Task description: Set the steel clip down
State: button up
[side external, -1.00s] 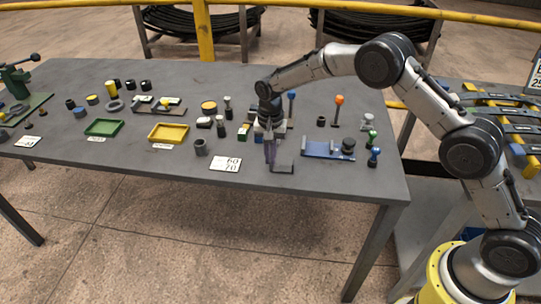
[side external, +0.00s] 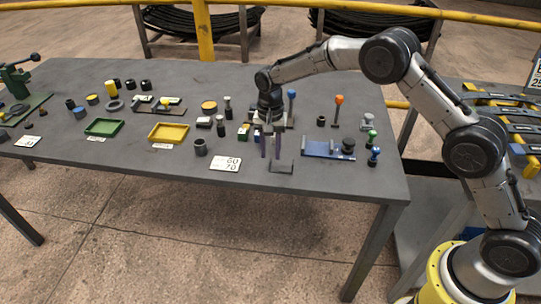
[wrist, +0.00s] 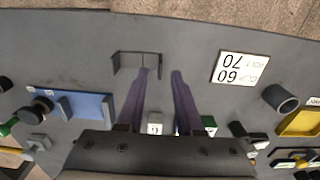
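The steel clip (side external: 281,171), a thin grey U-shaped bracket, appears to rest on the bench near its front edge. It also shows in the wrist view (wrist: 132,54), with its long wall toward the top and its two short ends pointing down. My gripper (side external: 270,156) points down, with its two purple fingers apart. In the wrist view my gripper (wrist: 160,73) has nothing clamped between the fingers. One fingertip overlaps the clip's open side and the other is beyond its right end. I cannot tell whether a finger touches it.
A white number plate (side external: 226,164) lies left of the clip, with a dark cup (side external: 200,147) beyond it. A blue fixture (side external: 328,149) stands to the right. Blocks and posts crowd behind my gripper. The bench's front edge is close.

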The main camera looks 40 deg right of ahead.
notch_tip(320, 180, up, 10)
jog(key=s+d+r+n+t, duration=0.2)
jog(key=s+d+r, duration=0.2)
jog(key=s+r, duration=0.6)
jog(key=s+d+r+n+t, duration=0.1)
jog(key=s+d+r+n, duration=0.2)
jog(key=s+r, duration=0.45)
jog(key=s+d+f+n+t, duration=0.1)
jog(key=s+f+n, duration=0.1)
jog(key=s, duration=0.8)
jog(key=s+d+f+n+t, duration=0.1)
jog(key=s+f, duration=0.3)
jog(key=s, duration=0.6)
jog(key=shift+s+d+n+t, duration=0.3)
jog(key=shift+s+n, duration=0.1)
jog(key=shift+n, duration=0.1)
